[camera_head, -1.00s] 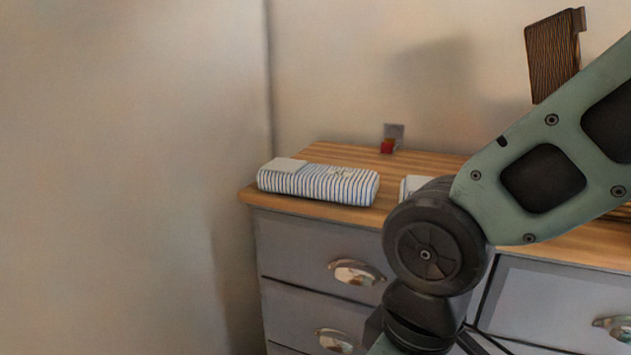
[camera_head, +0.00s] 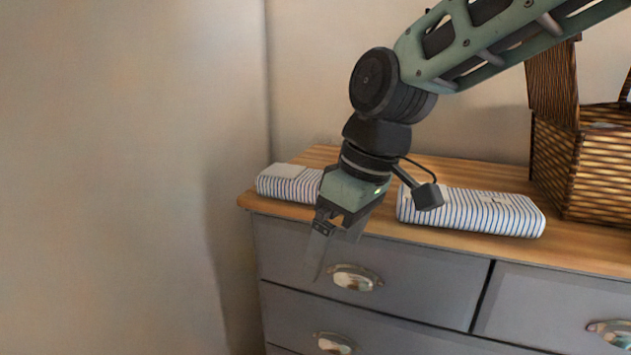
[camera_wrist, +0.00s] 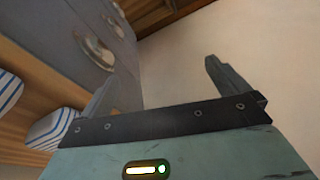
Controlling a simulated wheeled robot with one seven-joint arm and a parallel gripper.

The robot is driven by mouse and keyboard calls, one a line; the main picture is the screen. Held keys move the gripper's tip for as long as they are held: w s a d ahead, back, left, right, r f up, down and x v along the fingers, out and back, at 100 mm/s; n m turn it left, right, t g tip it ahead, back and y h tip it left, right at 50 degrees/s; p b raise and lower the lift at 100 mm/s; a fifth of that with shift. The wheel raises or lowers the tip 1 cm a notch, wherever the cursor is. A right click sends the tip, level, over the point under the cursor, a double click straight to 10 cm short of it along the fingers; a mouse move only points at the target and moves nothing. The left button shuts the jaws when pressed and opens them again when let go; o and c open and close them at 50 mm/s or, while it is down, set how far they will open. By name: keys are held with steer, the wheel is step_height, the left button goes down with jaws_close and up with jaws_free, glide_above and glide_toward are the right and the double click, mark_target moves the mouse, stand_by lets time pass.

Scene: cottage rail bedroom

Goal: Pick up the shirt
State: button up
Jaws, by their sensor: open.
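Two folded blue-and-white striped shirts lie on the wooden dresser top (camera_head: 460,170). The left shirt (camera_head: 290,184) is partly hidden behind my gripper. The right shirt (camera_head: 480,212) lies to the right of my wrist, near the front edge. My gripper (camera_head: 330,255) is open and empty, pointing down in front of the dresser, its fingertips below the top's edge. In the wrist view the fingers of my gripper (camera_wrist: 160,85) stand apart with nothing between them. Parts of both striped shirts show at that view's left edge, one at upper left (camera_wrist: 8,90) and one lower (camera_wrist: 55,128).
A woven basket (camera_head: 560,160) with a raised lid stands at the right on the dresser. Grey drawers with metal cup handles (camera_head: 355,278) form the dresser front. A bare wall (camera_head: 130,180) is at the left. Free floor (camera_wrist: 180,12) shows in the wrist view.

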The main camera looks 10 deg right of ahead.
steer(key=w+d+r+n+t+y, duration=0.1)
steer(key=w+d+r, duration=0.3)
steer(key=w+r, duration=0.5)
steer(key=n+t+y+p, duration=0.1)
steer(key=t+p, duration=0.1)
glide_toward(317, 176)
steer(key=p+x, duration=0.2)
steer(key=x, duration=0.1)
steer(key=p+x, duration=0.1)
steer(key=x, duration=0.1)
steer(key=shift+w+d+f+p, duration=0.1)
steer(key=shift+d+f+p, duration=0.15)
steer(key=shift+p, duration=0.1)
steer(key=shift+g, duration=0.3)
steer(key=p+x, duration=0.1)
steer(key=x, duration=0.1)
steer(key=p+x, duration=0.2)
steer(key=shift+w+a, duration=0.15)
steer(key=shift+a, duration=0.2)
steer(key=shift+w+a+f, duration=0.15)
steer(key=shift+f, duration=0.3)
steer(key=c, duration=1)
